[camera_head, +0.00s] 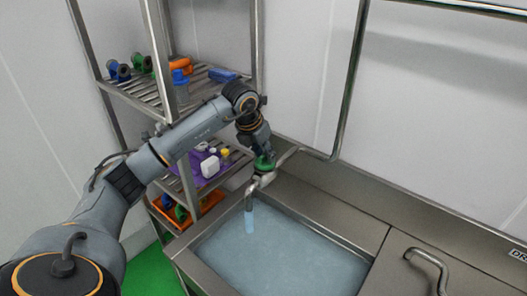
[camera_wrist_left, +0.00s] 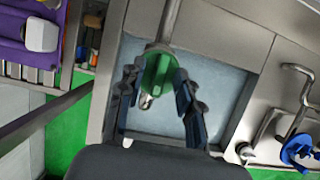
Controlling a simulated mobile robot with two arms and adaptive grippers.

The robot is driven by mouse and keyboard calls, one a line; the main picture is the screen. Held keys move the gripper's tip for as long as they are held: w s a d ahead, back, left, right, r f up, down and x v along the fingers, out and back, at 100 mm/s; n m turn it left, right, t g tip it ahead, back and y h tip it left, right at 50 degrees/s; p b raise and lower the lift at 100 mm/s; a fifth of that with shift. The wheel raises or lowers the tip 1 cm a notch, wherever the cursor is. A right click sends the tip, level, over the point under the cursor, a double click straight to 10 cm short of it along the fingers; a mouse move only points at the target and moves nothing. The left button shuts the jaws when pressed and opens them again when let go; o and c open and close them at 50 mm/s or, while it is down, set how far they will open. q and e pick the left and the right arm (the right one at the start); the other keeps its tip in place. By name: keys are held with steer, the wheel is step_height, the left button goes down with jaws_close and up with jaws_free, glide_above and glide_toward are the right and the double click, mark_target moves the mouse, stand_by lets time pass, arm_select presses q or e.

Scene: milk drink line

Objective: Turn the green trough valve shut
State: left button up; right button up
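The green trough valve (camera_head: 263,163) sits on the metal tap pipe at the back left of the trough (camera_head: 383,238). A pale blue stream of water (camera_head: 249,222) runs from the spout into the trough, which holds water. My left gripper (camera_head: 259,148) is right above the valve in the head view. In the left wrist view, the fingers of the left gripper (camera_wrist_left: 157,88) stand on both sides of the green valve (camera_wrist_left: 158,72). My right gripper is not in view.
A wire shelf rack (camera_head: 150,95) with blue, green and orange parts stands left of the trough. A purple mat (camera_head: 213,167) with bottles lies on a lower shelf. A bent metal pipe (camera_head: 428,262) rises right of the trough. A blue part (camera_wrist_left: 298,150) shows at right in the wrist view.

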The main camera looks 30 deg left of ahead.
arm_select(q)
jaws_close()
steer(key=m+h+b, duration=0.1)
steer(key=m+b, duration=0.1)
steer(key=m, duration=0.1)
steer(key=shift+a, duration=0.15)
steer(key=m+h, duration=0.1)
steer(key=m, duration=0.1)
steer(key=shift+w+m+g, duration=0.1)
steer(key=shift+m+g, duration=0.3)
steer(key=m+g+h, duration=0.1)
steer(key=m, duration=0.5)
steer(key=shift+w+a+r+g+h+b, duration=0.1)
steer(key=shift+w+r+g+h+b, duration=0.1)
steer(key=shift+g+h+b, duration=0.2)
steer(key=m+g, duration=0.1)
steer(key=m, duration=0.2)
steer(key=m+g, duration=0.1)
steer(key=m, duration=0.2)
steer(key=shift+w+f, duration=0.1)
